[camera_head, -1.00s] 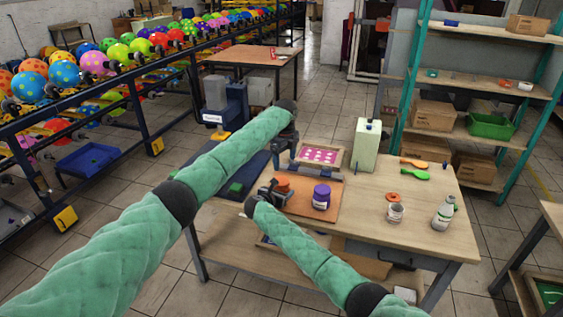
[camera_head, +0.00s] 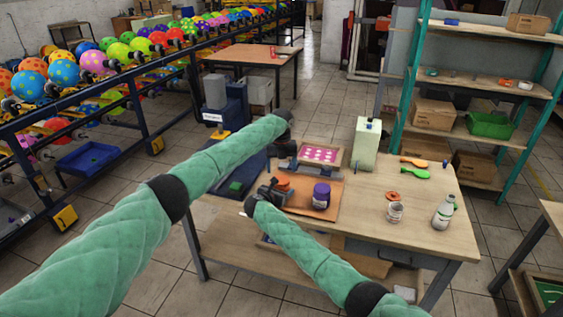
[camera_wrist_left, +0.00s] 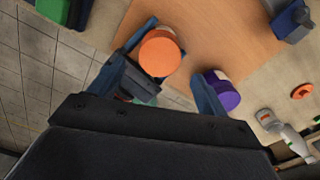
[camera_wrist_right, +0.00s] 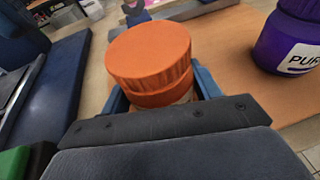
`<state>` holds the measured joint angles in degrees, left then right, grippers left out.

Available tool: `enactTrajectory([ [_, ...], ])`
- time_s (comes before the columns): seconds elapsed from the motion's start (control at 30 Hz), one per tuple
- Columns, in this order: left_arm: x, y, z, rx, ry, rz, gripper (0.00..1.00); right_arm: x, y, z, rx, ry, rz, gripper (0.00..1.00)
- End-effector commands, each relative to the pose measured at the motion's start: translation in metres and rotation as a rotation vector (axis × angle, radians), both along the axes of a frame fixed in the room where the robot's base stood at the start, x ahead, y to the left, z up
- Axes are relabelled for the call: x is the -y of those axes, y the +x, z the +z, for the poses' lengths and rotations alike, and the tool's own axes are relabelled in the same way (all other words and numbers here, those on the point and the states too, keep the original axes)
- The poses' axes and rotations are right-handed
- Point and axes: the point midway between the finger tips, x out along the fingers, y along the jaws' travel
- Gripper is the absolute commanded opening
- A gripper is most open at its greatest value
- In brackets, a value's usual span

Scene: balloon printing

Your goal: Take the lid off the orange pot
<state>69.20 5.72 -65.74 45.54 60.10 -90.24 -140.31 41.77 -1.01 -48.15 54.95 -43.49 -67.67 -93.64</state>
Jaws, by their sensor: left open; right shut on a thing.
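The orange pot (camera_head: 283,183) stands on the brown board on the table, with its orange lid (camera_wrist_right: 150,55) on top. In the right wrist view my right gripper (camera_wrist_right: 160,95) is shut around the pot's body below the lid. My left gripper (camera_head: 286,165) is open above the pot. In the left wrist view the lid (camera_wrist_left: 160,52) lies between the two spread fingers of my left gripper (camera_wrist_left: 170,65), nearer the left one. I cannot tell how high above it they are.
A purple pot (camera_head: 321,196) stands just right of the orange pot and also shows in the right wrist view (camera_wrist_right: 290,40). A pink-dotted frame (camera_head: 319,154) lies behind. A white bottle (camera_head: 444,213), a small jar (camera_head: 394,212) and a green box (camera_head: 366,143) stand further right.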

Motion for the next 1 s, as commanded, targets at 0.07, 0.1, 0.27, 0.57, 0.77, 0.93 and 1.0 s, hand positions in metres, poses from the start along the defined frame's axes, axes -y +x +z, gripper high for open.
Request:
enactTrajectory([
  [0.07,0.000,0.000,-0.012,-0.001,0.000,0.000,0.77,0.000,0.000,-0.001,-0.001,0.000,0.000,0.00],
  [0.1,0.001,0.000,-0.018,-0.001,0.000,0.000,0.77,0.000,0.000,-0.001,-0.001,0.000,0.000,0.00],
  [0.27,0.001,0.000,-0.037,-0.001,0.000,0.001,0.77,0.000,0.000,0.000,-0.001,0.000,0.000,0.00],
  [0.57,0.000,0.000,-0.052,0.000,0.000,0.002,0.77,0.000,0.000,0.000,0.000,0.000,0.000,0.00],
  [0.77,0.000,0.000,-0.052,0.000,0.000,0.001,0.77,0.000,0.000,0.000,0.000,0.000,0.000,0.00],
  [0.93,0.000,0.000,-0.052,0.000,0.000,0.002,0.48,0.000,0.000,0.000,0.000,0.000,0.000,0.00],
  [1.0,0.000,0.000,-0.052,0.000,0.000,0.002,0.34,0.000,0.000,0.000,0.000,0.000,0.000,0.00],
])
